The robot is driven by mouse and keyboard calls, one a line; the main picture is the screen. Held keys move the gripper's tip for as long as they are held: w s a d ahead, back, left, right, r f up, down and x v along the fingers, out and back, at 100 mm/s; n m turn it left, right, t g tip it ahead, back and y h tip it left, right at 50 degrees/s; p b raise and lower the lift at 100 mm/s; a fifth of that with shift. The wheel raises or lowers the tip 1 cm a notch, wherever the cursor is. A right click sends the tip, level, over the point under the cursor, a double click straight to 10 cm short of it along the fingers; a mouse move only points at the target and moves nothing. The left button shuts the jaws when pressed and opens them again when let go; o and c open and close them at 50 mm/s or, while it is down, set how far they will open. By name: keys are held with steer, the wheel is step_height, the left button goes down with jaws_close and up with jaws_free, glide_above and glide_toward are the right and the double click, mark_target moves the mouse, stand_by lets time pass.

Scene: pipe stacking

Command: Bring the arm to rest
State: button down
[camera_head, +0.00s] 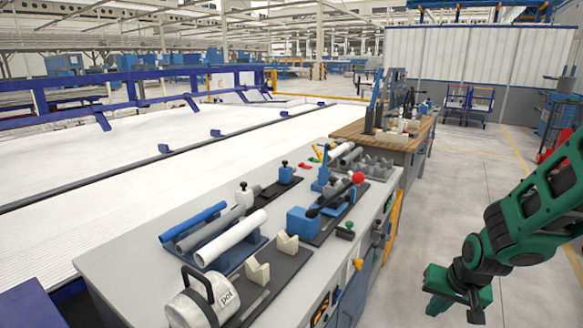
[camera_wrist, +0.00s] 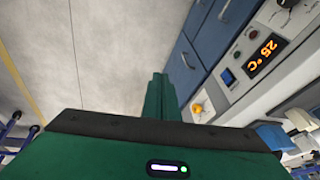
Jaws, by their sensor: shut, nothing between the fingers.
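My gripper (camera_head: 440,292) is dark green and hangs at the end of my green arm (camera_head: 525,220), at the lower right of the head view. It is over the open floor to the right of the workbench, apart from the bench and touching nothing that I can see. In the wrist view its fingers (camera_wrist: 159,98) are together, with nothing held between them.
The grey workbench (camera_head: 110,262) holds blue, grey and white pipes (camera_head: 231,238), clamps and a white pot (camera_head: 198,305). Its front, with blue drawers and a temperature display (camera_wrist: 261,55), shows close beside my gripper in the wrist view. Clear floor (camera_head: 470,190) lies to the right.

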steer(key=s+d+r+g, duration=0.1)
steer(key=s+r, duration=0.3)
steer(key=s, duration=0.3)
steer(key=s+d+r+m+g, duration=0.1)
steer(key=s+r, duration=0.3)
steer(key=s, duration=0.4)
steer(key=s+d+r+g, duration=0.2)
steer(key=s+d+r, duration=0.1)
steer(key=s+r, duration=0.2)
steer(key=s, duration=0.2)
steer(key=shift+s+d+m, duration=0.25)
steer(key=shift+s+m, duration=0.15)
steer(key=shift+r, duration=0.1)
steer(key=shift+w+f, duration=0.25)
steer(key=shift+w, duration=0.4)
